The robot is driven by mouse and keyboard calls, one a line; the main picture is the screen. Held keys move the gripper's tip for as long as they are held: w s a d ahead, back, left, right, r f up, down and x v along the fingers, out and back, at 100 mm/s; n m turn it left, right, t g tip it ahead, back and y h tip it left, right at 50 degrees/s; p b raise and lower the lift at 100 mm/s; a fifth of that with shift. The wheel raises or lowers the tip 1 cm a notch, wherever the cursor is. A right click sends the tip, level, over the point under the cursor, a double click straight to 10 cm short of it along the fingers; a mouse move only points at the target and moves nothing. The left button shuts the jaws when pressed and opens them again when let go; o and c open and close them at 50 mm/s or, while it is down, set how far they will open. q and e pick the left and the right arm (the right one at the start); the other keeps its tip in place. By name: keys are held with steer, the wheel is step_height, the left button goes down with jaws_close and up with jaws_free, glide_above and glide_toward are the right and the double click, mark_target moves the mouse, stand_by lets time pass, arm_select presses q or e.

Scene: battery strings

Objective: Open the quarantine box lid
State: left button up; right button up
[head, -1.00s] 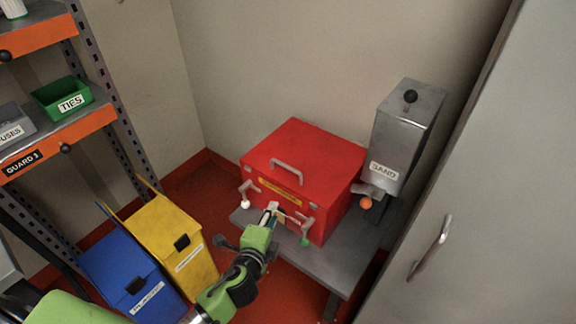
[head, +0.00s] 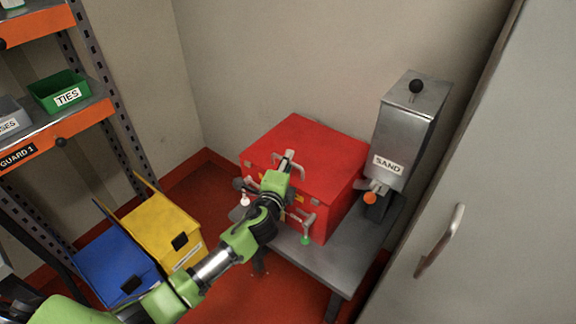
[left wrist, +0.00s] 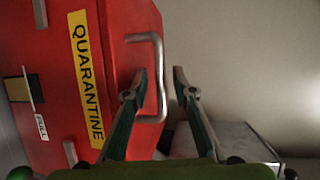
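The red quarantine box (head: 335,185) stands on a grey bench with its lid (head: 320,145) closed. A metal handle (head: 277,158) is on the lid; it also shows in the left wrist view (left wrist: 160,85). My left gripper (head: 288,156) is at this handle, its arm covering much of the box front. In the left wrist view its two fingers (left wrist: 160,73) are apart, with the handle bar between them in the picture; contact cannot be told. Latch levers with a white knob (head: 245,201) and a green knob (head: 305,240) are on the box front. My right gripper is not in view.
A metal sand dispenser (head: 402,135) with an orange knob stands close to the box's right. A grey cabinet door (head: 490,200) is at the right. Yellow (head: 158,230) and blue (head: 115,265) bins and a shelf rack (head: 60,138) are at the left.

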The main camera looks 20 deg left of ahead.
arm_select(q)
steer(key=shift+w, duration=0.45)
steer(key=shift+c, duration=0.4)
jaws_close()
